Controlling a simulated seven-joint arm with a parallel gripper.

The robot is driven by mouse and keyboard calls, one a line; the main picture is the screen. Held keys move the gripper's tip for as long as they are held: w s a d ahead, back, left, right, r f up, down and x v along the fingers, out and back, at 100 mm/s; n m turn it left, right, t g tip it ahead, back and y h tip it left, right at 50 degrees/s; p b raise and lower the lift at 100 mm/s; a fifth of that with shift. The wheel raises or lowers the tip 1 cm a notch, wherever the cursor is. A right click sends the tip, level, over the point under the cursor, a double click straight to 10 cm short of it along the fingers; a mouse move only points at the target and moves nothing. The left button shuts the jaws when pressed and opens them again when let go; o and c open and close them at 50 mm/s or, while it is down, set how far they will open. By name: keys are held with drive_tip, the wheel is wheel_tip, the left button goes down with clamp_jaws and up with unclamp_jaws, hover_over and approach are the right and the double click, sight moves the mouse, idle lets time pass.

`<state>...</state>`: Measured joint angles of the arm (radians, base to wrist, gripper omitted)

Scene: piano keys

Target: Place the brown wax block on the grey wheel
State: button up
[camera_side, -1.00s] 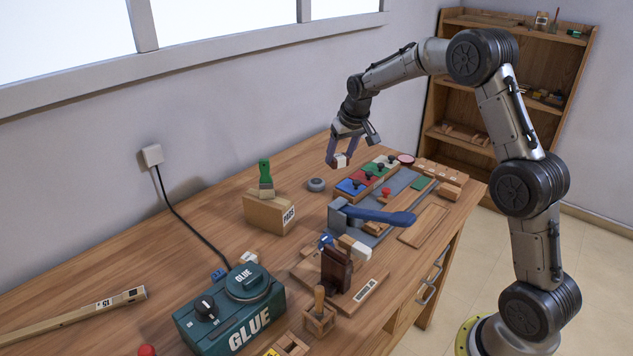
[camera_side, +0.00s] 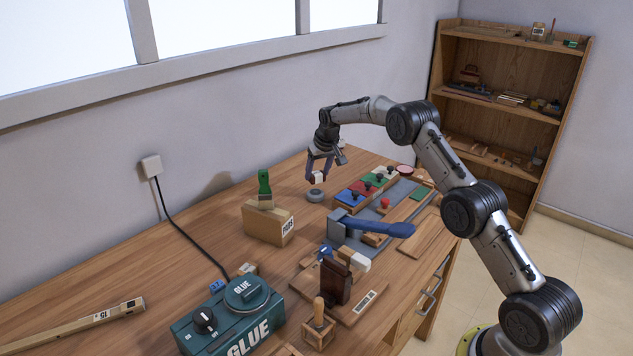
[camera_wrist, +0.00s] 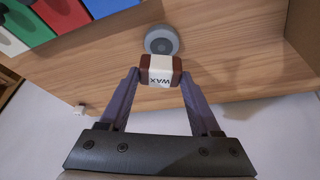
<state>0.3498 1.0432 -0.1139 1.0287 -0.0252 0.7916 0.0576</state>
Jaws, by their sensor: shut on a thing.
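The brown wax block (camera_wrist: 161,70) has a white band marked WAX across its middle. My gripper (camera_wrist: 160,80) is shut on it, with one finger at each brown end. In the side view, my gripper (camera_side: 318,178) holds the wax block (camera_side: 318,177) just above the grey wheel (camera_side: 315,195). The grey wheel is a small round disc lying flat on the bench; in the wrist view it (camera_wrist: 162,40) shows just beyond the block, partly hidden by it. A small gap seems to part block and wheel, but contact is hard to tell.
Blue, red and green blocks with black knobs (camera_side: 367,186) stand in a row right of the wheel. A box with a green-handled brush (camera_side: 268,221) stands nearer. A blue-handled clamp (camera_side: 372,226) lies in front. Bare bench surrounds the wheel's left side.

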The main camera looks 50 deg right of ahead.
sight(317, 181)
drive_tip(key=shift+w+d+f, duration=0.15)
drive_tip(key=shift+w+f, duration=0.3)
drive_tip(key=shift+f, duration=1.55)
drive_tip(key=shift+f, duration=0.15)
drive_tip(key=o, duration=1.4)
drive_tip(key=shift+c, duration=0.2)
